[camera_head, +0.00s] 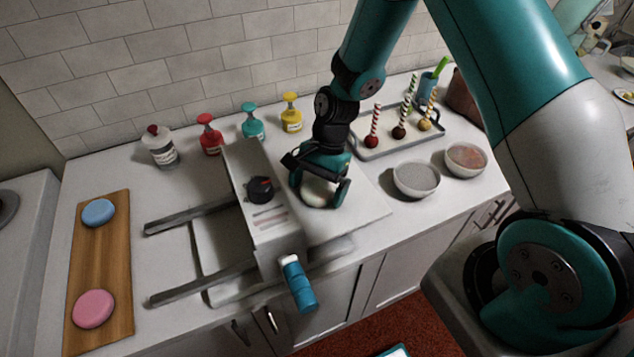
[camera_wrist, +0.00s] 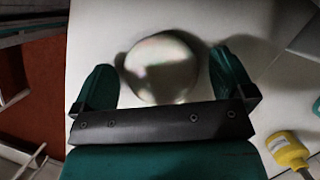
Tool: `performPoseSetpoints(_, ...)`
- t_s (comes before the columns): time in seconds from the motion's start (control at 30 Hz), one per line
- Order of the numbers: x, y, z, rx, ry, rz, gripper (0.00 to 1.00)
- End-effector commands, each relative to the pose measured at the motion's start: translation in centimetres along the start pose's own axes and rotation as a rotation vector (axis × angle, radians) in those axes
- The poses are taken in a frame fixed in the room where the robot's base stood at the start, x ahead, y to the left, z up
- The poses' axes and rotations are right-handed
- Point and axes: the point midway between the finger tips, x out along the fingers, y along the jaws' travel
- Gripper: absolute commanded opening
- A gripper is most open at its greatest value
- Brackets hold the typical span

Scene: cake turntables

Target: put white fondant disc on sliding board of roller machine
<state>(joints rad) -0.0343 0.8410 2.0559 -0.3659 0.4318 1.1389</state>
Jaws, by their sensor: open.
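The white fondant disc (camera_wrist: 160,68) lies on the white sliding board (camera_wrist: 200,20) in the wrist view, between my two open fingers with a gap on each side. In the head view the disc (camera_head: 314,197) shows partly beneath my gripper (camera_head: 322,192), which points down over the board (camera_head: 370,208) and hides part of the disc. The board sticks out to the right of the roller machine (camera_head: 258,205). The machine has a black knob (camera_head: 260,188) on its front and a blue-handled crank (camera_head: 298,284) at its near end.
A wooden board (camera_head: 100,262) with a blue disc (camera_head: 98,213) and a pink disc (camera_head: 92,309) lies at left. Several bottles, including a yellow one (camera_head: 291,115), stand behind the machine. Two bowls (camera_head: 416,180) and a tray of striped sticks (camera_head: 368,150) are at right.

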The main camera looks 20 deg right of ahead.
Motion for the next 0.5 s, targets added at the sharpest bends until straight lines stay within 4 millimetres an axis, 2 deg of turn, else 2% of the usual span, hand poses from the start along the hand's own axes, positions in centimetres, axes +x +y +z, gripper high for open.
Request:
performPoseSetpoints(0.17,-1.4,-0.1,0.0,0.000,0.002,-0.005,1.00)
performPoseSetpoints(0.5,-8.7,-0.1,-0.1,0.000,0.003,-0.006,1.00)
